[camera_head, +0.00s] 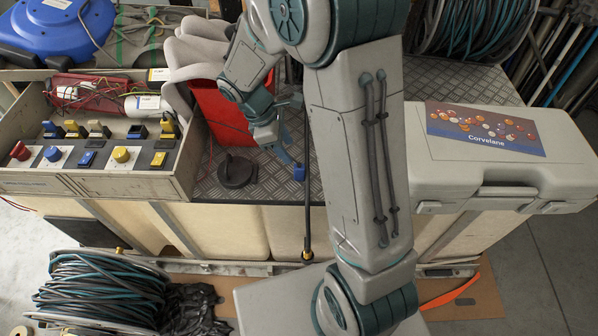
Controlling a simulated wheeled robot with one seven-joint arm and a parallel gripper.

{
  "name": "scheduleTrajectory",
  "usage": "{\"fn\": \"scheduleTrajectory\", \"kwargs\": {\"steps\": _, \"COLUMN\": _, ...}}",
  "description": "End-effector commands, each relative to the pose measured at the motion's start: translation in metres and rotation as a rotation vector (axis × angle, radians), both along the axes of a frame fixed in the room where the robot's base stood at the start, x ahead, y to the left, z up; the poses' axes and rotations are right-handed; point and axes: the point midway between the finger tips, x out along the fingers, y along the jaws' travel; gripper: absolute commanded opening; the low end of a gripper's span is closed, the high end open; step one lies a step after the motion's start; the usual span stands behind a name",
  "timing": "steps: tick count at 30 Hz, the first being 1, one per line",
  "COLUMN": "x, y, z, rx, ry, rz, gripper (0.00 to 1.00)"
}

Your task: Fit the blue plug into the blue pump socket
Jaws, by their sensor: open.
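My gripper (289,128) is open, at the end of my arm above the metal deck, beside the red container. A small blue piece (299,173), possibly the blue plug, is just below the lower finger, near a dark hose (308,215). I cannot tell whether it touches the finger or the hose. I cannot make out a blue pump socket for certain. A blue round knob or fitting (53,154) sits on a white plate in the control box at left. My arm hides part of the deck.
The control box (90,184) with switches stands at left, a red container (221,118) beside it. A dark round fitting (237,171) lies on the deck. A grey Corvelane case (480,172) is at right. A hose coil (100,290) lies at lower left, a blue reel (62,30) at upper left.

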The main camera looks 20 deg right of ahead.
Motion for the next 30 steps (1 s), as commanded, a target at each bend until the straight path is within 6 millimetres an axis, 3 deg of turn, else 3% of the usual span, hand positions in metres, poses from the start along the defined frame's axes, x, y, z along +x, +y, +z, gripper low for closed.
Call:
{"fn": "scheduleTrajectory", "kwargs": {"steps": 3, "x": -0.002, "y": -0.007, "z": -0.018, "rx": -0.001, "ry": 0.001, "rz": -0.003, "gripper": 0.45}}
{"fn": "scheduleTrajectory", "kwargs": {"steps": 10, "x": -0.004, "y": -0.013, "z": -0.033, "rx": -0.001, "ry": 0.001, "rz": -0.001, "gripper": 0.45}}
{"fn": "scheduleTrajectory", "kwargs": {"steps": 18, "x": -0.009, "y": -0.024, "z": -0.070, "rx": -0.001, "ry": 0.001, "rz": -0.003, "gripper": 0.45}}
{"fn": "scheduleTrajectory", "kwargs": {"steps": 28, "x": -0.009, "y": -0.027, "z": -0.077, "rx": 0.000, "ry": -0.002, "rz": -0.002, "gripper": 0.45}}
{"fn": "scheduleTrajectory", "kwargs": {"steps": 30, "x": -0.009, "y": -0.027, "z": -0.077, "rx": 0.000, "ry": -0.002, "rz": -0.002, "gripper": 0.29}}
